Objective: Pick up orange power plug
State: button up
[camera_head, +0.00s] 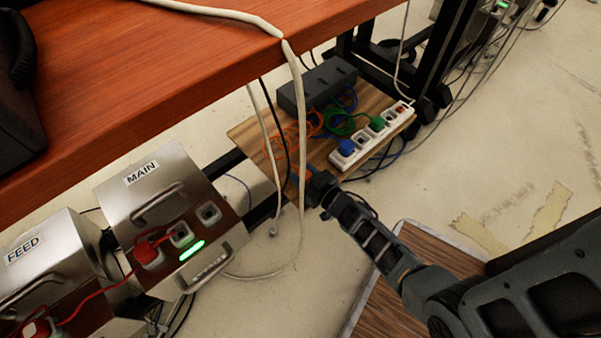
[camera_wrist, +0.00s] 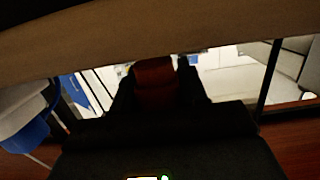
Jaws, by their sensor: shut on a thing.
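My gripper (camera_head: 314,182) reaches down beside the near edge of the low wooden board, left of the power strip. In the wrist view my gripper (camera_wrist: 158,84) is dark, with its fingers shut on both sides of a dark orange-red block, the orange power plug (camera_wrist: 155,82). In the head view I cannot make the plug out at the fingers. A tangled orange cable (camera_head: 275,141) lies on the board just beyond the gripper.
The white power strip (camera_head: 371,137) carries a blue plug (camera_head: 347,147) and a green plug (camera_head: 377,122). A dark grey box (camera_head: 317,84) stands behind. White cables (camera_head: 301,130) hang from the wooden table (camera_head: 150,70) left of my gripper. The metal MAIN box (camera_head: 165,205) stands further left.

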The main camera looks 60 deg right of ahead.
jog(key=r+p, duration=0.1)
jog(key=d+r+p, duration=0.1)
jog(key=r, duration=0.1)
jog(key=shift+r, duration=0.3)
jog(key=s+d+r+p, duration=0.1)
jog(key=d+r+p, duration=0.4)
jog(key=d, duration=0.5)
jog(key=shift+s+d+r, duration=0.25)
jog(key=shift+s+r, duration=0.1)
jog(key=shift+r, duration=0.3)
jog(key=shift+d, duration=0.1)
jog(key=s+d+b, duration=0.1)
jog(key=d, duration=0.2)
jog(key=s+d+b, duration=0.1)
jog(key=s+d, duration=0.1)
jog(key=s+d+b, duration=0.1)
jog(key=s+d, duration=0.1)
jog(key=d, duration=0.1)
jog(key=shift+s+d+f, duration=0.1)
jog(key=shift+s+d, duration=0.1)
jog(key=shift+d, duration=0.15)
jog(key=shift+s+d, duration=0.3)
jog(key=shift+d, duration=0.1)
jog(key=shift+b, duration=0.3)
